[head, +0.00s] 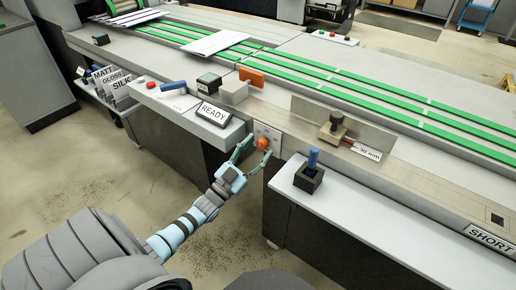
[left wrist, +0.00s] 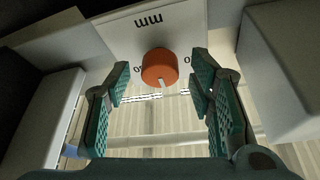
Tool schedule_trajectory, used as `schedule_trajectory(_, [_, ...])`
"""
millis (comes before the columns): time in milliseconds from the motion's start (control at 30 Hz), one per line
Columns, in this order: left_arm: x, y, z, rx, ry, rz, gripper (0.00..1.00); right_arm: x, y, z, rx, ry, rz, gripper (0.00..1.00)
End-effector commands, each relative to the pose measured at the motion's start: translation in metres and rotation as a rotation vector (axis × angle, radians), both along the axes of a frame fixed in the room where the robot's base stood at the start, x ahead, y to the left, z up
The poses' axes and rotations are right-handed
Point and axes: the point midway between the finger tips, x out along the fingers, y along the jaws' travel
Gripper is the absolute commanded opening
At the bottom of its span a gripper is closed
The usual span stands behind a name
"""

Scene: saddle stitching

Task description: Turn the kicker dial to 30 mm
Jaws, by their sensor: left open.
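The kicker dial (head: 263,143) is an orange-red round knob on a pale plate on the machine's front side. In the left wrist view the dial (left wrist: 158,64) has a pale pointer mark at its lower edge as pictured. The plate (left wrist: 150,25) carries upside-down "mm" and digits on either side, partly cut off or hidden. My left gripper (head: 260,147) is at the dial with its jaws open. In the left wrist view its two green padded fingers (left wrist: 160,75) stand on either side of the dial, with gaps showing. My right gripper is out of view.
A tag (head: 369,153) reading "30 mm" is beside a brown block (head: 338,133) on the machine top. A dark holder with a blue handle (head: 312,163) stands on the white shelf (head: 385,222). A "READY" sign (head: 213,114) stands left of the dial. Green belts run behind.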

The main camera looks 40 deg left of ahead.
Motion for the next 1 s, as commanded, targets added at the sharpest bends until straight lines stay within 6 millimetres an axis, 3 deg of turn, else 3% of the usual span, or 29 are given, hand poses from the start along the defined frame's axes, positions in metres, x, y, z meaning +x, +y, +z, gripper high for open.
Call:
schedule_trajectory(367, [0.0082, -0.0007, 0.0028, 0.0, 0.002, 0.001, 0.47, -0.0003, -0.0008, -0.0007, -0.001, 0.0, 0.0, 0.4])
schedule_trajectory(667, [0.0079, -0.0005, 0.0026, 0.0, 0.002, 0.001, 0.01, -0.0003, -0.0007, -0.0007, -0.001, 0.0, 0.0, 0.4])
schedule_trajectory(1000, [0.0077, -0.0002, 0.0023, 0.045, 0.003, 0.001, 0.01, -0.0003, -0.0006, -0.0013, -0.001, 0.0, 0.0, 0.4])
